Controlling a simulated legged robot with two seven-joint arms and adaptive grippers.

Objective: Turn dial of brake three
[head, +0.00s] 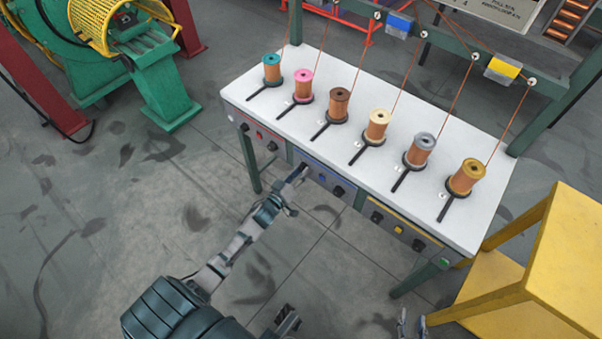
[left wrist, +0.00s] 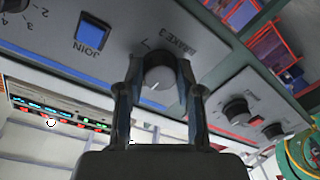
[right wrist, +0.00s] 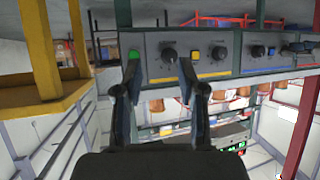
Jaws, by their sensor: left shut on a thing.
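My right gripper (head: 412,325) is low at the right, away from the panels. In the right wrist view its fingers (right wrist: 160,64) are apart with nothing between them.
A blue JOIN button (left wrist: 92,33) sits beside the dial. The white table (head: 330,90) carries several wire spools above the panels. Other knobs (head: 377,217) sit on the yellow-striped panel. A yellow stand (head: 575,255) is at the right. Floor before the table is clear.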

